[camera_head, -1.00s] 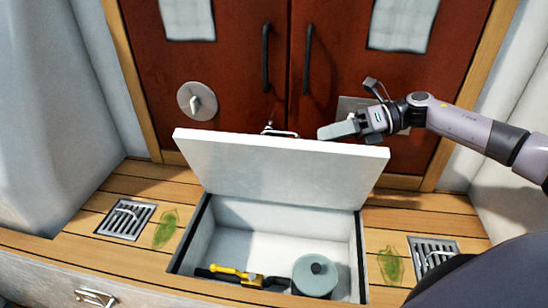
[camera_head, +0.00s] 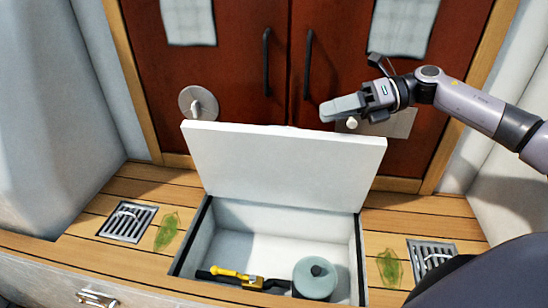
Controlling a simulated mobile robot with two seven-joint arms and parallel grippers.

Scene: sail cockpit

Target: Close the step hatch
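The step hatch (camera_head: 285,167) is a white lid that stands raised at the back of an open compartment (camera_head: 262,218) in the wooden step. My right gripper (camera_head: 330,109) is above and behind the lid's top edge, right of its middle, in front of the red doors. It looks apart from the lid. Its fingers appear as one grey block pointing left, so I cannot tell whether they are open or shut. My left gripper is not in view.
A yellow-and-black tool (camera_head: 236,278) and a round grey-green pot (camera_head: 315,278) lie in the compartment. Floor drains (camera_head: 128,221) and leaves (camera_head: 166,231) lie on the step to both sides. Red doors (camera_head: 230,80) stand close behind.

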